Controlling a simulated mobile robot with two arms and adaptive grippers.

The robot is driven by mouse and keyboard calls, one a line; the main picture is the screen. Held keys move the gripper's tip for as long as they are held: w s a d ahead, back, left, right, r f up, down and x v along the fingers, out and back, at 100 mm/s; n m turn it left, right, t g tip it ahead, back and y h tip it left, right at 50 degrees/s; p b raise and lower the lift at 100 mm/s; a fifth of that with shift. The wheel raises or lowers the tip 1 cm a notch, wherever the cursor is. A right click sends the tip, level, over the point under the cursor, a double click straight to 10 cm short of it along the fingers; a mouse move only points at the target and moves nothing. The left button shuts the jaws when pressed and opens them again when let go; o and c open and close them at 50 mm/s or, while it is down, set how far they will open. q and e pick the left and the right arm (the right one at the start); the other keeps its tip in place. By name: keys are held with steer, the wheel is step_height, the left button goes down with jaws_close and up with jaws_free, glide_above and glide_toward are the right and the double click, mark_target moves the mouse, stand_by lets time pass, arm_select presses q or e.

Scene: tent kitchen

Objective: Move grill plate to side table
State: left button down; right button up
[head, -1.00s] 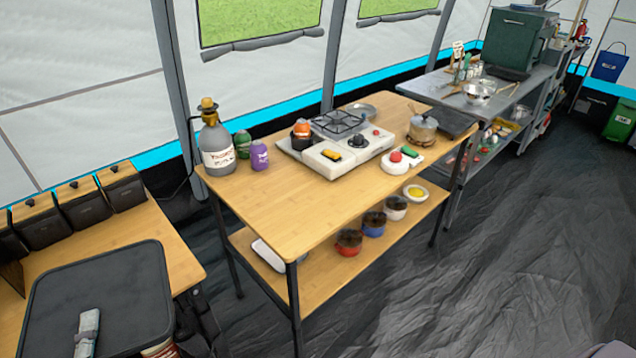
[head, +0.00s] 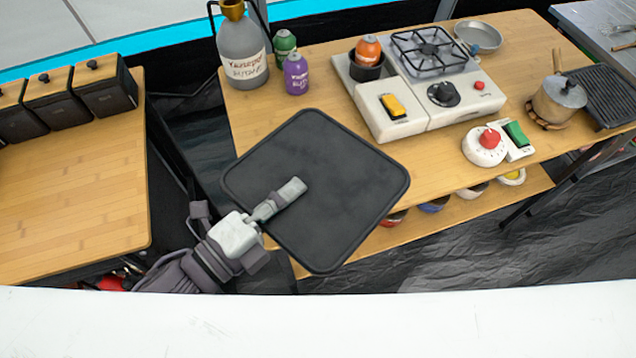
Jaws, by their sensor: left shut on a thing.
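The grill plate (head: 325,165), a flat black square with rounded corners and a raised rim, is in my left gripper (head: 286,194) in the head view. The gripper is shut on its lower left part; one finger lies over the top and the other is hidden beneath. The plate overlaps the left front part of the middle wooden table (head: 420,170) and juts past its front edge. I cannot tell whether it touches the tabletop. Another wooden table (head: 75,190), with a bare front, stands at the left. My right gripper is not in view.
A grey bottle (head: 242,55), green and purple canisters (head: 296,75) and a camping stove (head: 425,85) stand behind the plate. A pot (head: 558,100), a ridged black plate (head: 605,93) and a red-knobbed timer (head: 485,147) are at the right. Black boxes (head: 103,90) line the left table.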

mark_target(316, 199)
arm_select(q)
steer(key=s, duration=0.1)
steer(key=s+g+h, duration=0.1)
steer(key=s+d+m, duration=0.1)
steer(key=shift+r, duration=0.25)
steer(key=shift+w+f+g+h+b, duration=0.25)
steer(key=shift+f+g+h+b, duration=0.05)
steer(key=shift+b, duration=0.3)
steer(key=w+f, duration=0.2)
steer(key=w, duration=0.1)
steer(key=w+f, duration=0.2)
steer(key=w, duration=0.2)
steer(key=w+a+f, duration=0.1)
steer(key=w+f, duration=0.1)
steer(key=w, duration=0.2)
steer(key=shift+a, duration=0.1)
steer(key=shift+s+f, duration=0.1)
steer(key=shift+f, duration=1.95)
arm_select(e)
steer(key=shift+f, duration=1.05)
arm_select(q)
steer(key=shift+b, duration=0.3)
steer(key=c, duration=1.6)
jaws_free()
steer(key=shift+f, duration=0.2)
steer(key=o, duration=0.4)
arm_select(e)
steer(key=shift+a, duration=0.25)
arm_select(q)
steer(key=shift+a+r, duration=0.1)
